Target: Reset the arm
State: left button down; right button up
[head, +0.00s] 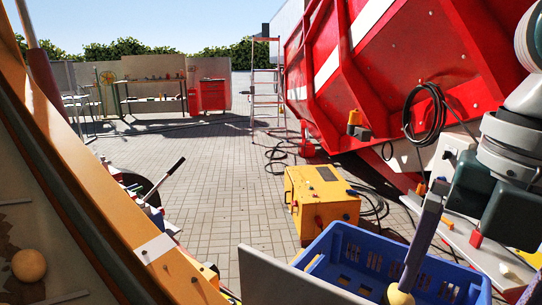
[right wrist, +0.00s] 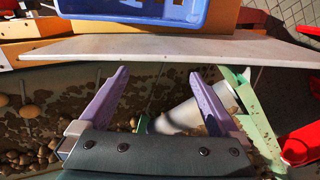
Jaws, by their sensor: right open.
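My right arm (head: 497,165) comes in from the right in the head view, beside the blue crate. In the right wrist view my right gripper (right wrist: 160,74) has its two purple fingers spread wide, with nothing held between them. Below the fingers is a dirt-specked surface. A white cylindrical object (right wrist: 182,117) lies on it, partly behind the right finger, next to a green bar. Several potatoes (right wrist: 30,112) lie at the left of that view. One potato (head: 29,265) lies at the lower left in the head view. My left gripper is not in view.
The blue crate (head: 328,237) stands at the lower right, near a yellow box (head: 320,195) with cables. A pale board (right wrist: 165,47) runs across the right wrist view. A red machine (head: 400,60) fills the right side. An orange beam (head: 75,160) crosses the left. The paved middle is clear.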

jog(key=s+a+f+m+t+y, duration=0.25)
jog(key=s+a+f+m, duration=0.45)
jog(key=m, duration=0.4)
jog(key=s+d+f+m+h, duration=0.25)
jog(key=s+d+m, duration=0.5)
jog(key=m, duration=0.75)
notch_tip(320, 180, up, 39)
jog(key=p, duration=3.8)
jog(key=shift+s, duration=0.15)
jog(key=shift+f+t, duration=0.1)
jog(key=shift+t, duration=0.15)
jog(key=shift+a, duration=0.15)
